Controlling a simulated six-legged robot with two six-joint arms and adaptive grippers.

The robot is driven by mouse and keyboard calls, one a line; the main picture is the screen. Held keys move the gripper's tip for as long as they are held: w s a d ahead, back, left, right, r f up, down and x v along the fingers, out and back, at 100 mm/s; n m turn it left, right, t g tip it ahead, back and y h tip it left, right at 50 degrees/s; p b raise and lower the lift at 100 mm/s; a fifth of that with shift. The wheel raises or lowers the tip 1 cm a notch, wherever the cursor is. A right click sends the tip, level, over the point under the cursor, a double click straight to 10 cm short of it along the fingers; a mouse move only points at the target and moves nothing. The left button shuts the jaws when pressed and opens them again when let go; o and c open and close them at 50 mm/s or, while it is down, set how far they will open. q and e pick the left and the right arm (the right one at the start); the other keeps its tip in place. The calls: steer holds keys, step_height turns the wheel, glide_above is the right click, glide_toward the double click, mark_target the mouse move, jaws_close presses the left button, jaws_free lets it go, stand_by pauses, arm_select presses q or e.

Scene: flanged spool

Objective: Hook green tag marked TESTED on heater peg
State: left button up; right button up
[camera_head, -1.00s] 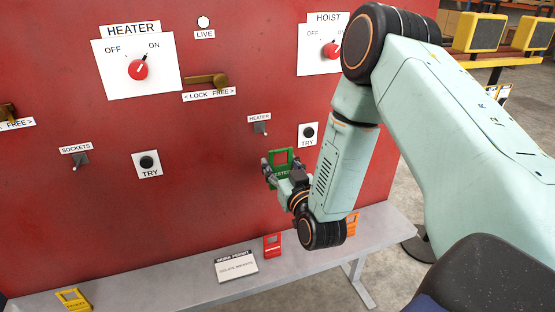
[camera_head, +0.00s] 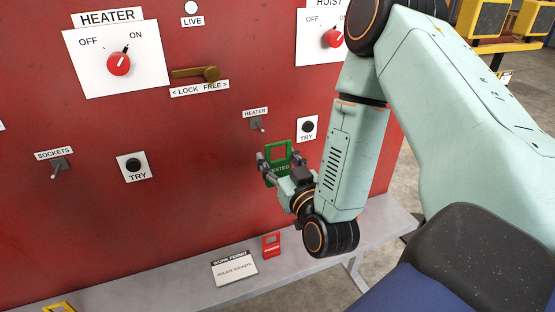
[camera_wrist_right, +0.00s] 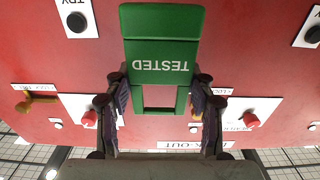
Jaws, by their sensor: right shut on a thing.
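The green tag (camera_head: 279,172) marked TESTED is held in my right gripper (camera_head: 281,175), in front of the red panel. In the right wrist view the tag (camera_wrist_right: 160,48) appears upside down, with the fingers (camera_wrist_right: 160,97) on either side of its open window. The heater peg (camera_head: 258,125) is a small grey peg under a HEATER label on the panel. The tag is below and slightly right of it in the head view, apart from it. The peg is not visible in the wrist view. My left gripper is out of view.
A sockets peg (camera_head: 59,171) and black TRY buttons (camera_head: 134,165) are on the red panel (camera_head: 200,130). A brass lock lever (camera_head: 197,73) is above. A bench (camera_head: 190,292) below carries a work permit card (camera_head: 234,268) and a red tag (camera_head: 271,246).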

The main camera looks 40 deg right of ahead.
mark_target(256, 132)
steer(key=shift+w, duration=0.4)
steer(key=shift+w+d+f, duration=0.2)
steer(key=shift+w+d, duration=0.15)
steer(key=shift+w, duration=0.2)
steer(key=shift+w+b, duration=0.4)
steer(key=shift+w, duration=0.2)
steer(key=shift+f+b+x, duration=0.1)
steer(key=shift+b+x, duration=0.5)
steer(key=shift+x, duration=1.35)
steer(key=shift+f+b+x, duration=0.15)
steer(key=shift+b+x, duration=0.4)
steer(key=shift+x, duration=1.45)
steer(key=shift+w+d+f+b, duration=0.1)
steer(key=shift+w+f+b, duration=0.25)
steer(key=shift+w, duration=0.1)
steer(key=shift+w+d, duration=0.1)
